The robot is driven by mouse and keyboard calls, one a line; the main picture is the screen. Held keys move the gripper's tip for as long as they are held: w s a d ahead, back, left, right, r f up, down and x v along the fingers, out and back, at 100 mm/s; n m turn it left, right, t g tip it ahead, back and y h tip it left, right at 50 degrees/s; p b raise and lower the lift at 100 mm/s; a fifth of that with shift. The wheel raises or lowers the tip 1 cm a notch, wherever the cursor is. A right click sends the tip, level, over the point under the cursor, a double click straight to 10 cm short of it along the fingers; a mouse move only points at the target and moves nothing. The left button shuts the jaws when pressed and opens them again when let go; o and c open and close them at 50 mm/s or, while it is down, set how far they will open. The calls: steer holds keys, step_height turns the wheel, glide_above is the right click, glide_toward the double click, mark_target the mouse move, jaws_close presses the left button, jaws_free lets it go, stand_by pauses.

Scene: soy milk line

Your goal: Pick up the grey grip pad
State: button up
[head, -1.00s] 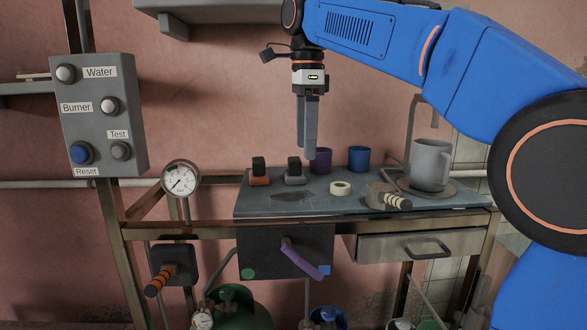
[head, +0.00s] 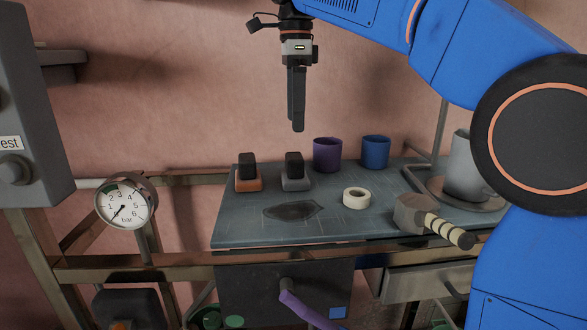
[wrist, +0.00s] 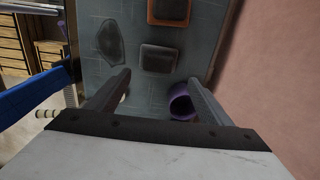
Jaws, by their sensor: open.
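The grey grip pad (head: 295,181) sits on the blue-grey tabletop (head: 240,228), a flat grey base with a dark upright block on it. It also shows from above in the wrist view (wrist: 158,58), between and beyond the fingertips. My gripper (head: 298,128) hangs above the table, pointing down, over the pad's area and clear of it. In the wrist view, its fingers (wrist: 160,75) are apart with nothing between them. A similar orange-based pad (head: 248,183) stands just left of the grey one.
A purple cup (head: 327,155) and a blue cup (head: 375,152) stand right of the pad. A tape roll (head: 356,198), a mallet (head: 432,219) and a grey mug (head: 465,170) lie further right. A dark flat patch (head: 292,211) is in front. A gauge (head: 126,204) stands left.

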mark_target(297, 155)
step_height(297, 155, down, 6)
steer(key=shift+f, duration=0.1)
steer(key=shift+s+d+f, duration=0.15)
steer(key=shift+f, duration=1.15)
steer(key=shift+s+d+f, duration=0.1)
steer(key=shift+f, duration=1.2)
steer(key=c, duration=1.1)
steer(key=shift+c, duration=0.2)
steer(key=shift+r, duration=0.15)
step_height(297, 155, up, 10)
steer(key=shift+f, duration=0.1)
